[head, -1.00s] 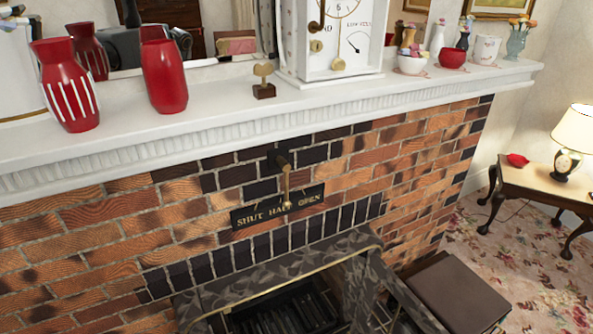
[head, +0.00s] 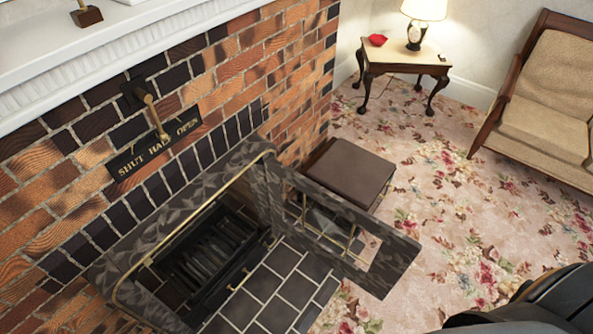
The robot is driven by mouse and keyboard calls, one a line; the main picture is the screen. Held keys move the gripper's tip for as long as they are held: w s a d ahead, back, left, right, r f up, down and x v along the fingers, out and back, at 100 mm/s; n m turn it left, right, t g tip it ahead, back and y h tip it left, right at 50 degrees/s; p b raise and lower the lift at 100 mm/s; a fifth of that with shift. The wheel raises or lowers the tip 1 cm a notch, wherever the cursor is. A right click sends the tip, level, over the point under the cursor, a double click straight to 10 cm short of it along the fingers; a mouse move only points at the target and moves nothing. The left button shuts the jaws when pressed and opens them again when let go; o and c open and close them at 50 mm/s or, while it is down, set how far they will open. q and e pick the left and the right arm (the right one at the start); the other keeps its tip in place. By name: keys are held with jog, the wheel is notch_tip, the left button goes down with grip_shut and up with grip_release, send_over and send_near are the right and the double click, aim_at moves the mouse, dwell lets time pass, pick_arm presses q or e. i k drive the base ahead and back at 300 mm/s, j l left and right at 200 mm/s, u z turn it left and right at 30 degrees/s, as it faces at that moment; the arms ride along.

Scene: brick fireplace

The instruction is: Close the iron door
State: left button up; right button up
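The iron door (head: 385,231) is a dark mottled panel with an open window and brass-coloured bars. It stands swung open, sticking out to the right from the fireplace surround (head: 130,262). The firebox opening behind it is uncovered, and a black grate (head: 210,258) shows inside. A damper lever (head: 155,117) hangs over a plate (head: 153,149) reading "SHUT HALF OPEN". Neither gripper's fingers can be made out. A dark rounded shape at the bottom right corner seems to be part of my own body.
A brown box-like stool (head: 352,172) stands against the brick wall just behind the open door. A side table (head: 403,66) with a lamp (head: 424,12) and an armchair (head: 545,95) are farther back. Flowered carpet (head: 455,205) right of the door is clear.

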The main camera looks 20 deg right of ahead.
aim_at(397, 251)
jog(key=l+u, duration=0.2)
jog(key=l, duration=0.35)
jog(key=l+u, duration=0.15)
jog(key=l, duration=0.4)
jog(key=k+l+u, duration=0.2)
jog(key=l, duration=0.3)
jog(key=k+l+u, duration=0.2)
jog(key=l, duration=0.35)
jog(key=i, duration=0.1)
